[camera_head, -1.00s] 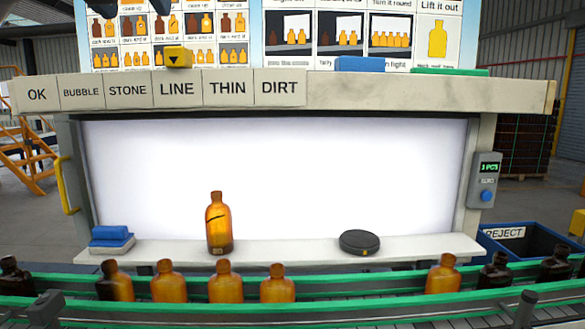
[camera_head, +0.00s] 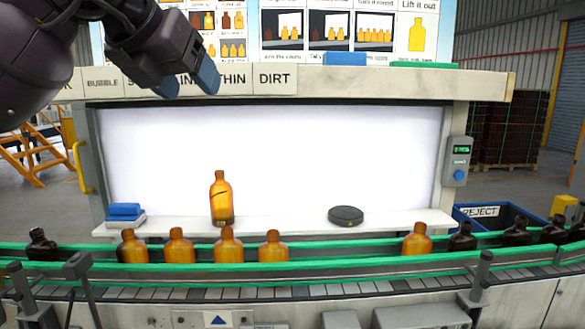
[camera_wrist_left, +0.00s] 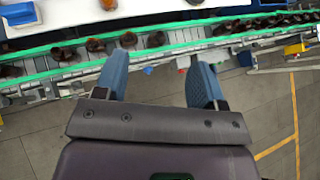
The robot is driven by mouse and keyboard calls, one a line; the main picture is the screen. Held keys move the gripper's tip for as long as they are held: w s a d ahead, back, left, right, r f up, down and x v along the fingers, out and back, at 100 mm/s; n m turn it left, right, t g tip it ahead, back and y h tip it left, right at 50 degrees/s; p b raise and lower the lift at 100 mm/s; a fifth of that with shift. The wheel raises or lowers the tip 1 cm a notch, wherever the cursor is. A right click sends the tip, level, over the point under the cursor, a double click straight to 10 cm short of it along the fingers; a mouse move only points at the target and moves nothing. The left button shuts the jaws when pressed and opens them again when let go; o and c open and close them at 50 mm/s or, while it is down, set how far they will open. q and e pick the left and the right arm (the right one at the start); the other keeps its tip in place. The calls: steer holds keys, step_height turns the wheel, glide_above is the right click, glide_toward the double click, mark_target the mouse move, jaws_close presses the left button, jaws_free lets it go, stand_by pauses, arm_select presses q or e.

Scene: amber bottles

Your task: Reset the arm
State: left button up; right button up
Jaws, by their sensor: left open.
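My left gripper (camera_head: 190,82) comes in from the upper left in the head view, in front of the label row and above the lit panel. Its two blue fingertips are apart with nothing between them. In the left wrist view the open fingers (camera_wrist_left: 155,82) point toward the conveyor, with bare floor beneath. An amber bottle (camera_head: 221,200) with a dark line on its side stands upright on the white shelf (camera_head: 285,226), well below the gripper. My right gripper is not in view.
Several amber and dark bottles stand along the green-railed conveyor (camera_head: 350,262). A black disc (camera_head: 346,216) and blue-topped block (camera_head: 125,213) sit on the shelf. A blue reject bin (camera_head: 487,216) is at the right. The lit panel (camera_head: 290,150) stands behind the shelf.

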arm_select(q)
steer(key=s+d+f+n+g+h, duration=0.15)
steer(key=d+f+g+h, duration=0.25)
steer(key=f+h, duration=0.6)
steer(key=s+d+f+n+g+h, duration=0.1)
steer(key=s+d+f+g+h, duration=0.3)
steer(key=f, duration=1.1)
steer(key=a+f+n+t+y, duration=0.5)
steer(key=a+f+n+t, duration=0.3)
steer(key=f+n, duration=0.45)
steer(key=a+f+n+t+y, duration=0.65)
steer(key=f+n+t, duration=0.35)
steer(key=n, duration=0.4)
steer(key=s+a+f+n+g+y, duration=0.3)
steer(key=s+f+n+g, duration=0.1)
steer(key=s+f, duration=0.5)
steer(key=s+a+f+n+g+y, duration=0.3)
steer(key=s+f+n+g, duration=0.1)
steer(key=s+f, duration=0.6)
step_height(320, 180, down, 3)
steer(key=shift+a+n+g, duration=0.3)
steer(key=shift+n+g, duration=0.1)
steer(key=shift+n, duration=0.1)
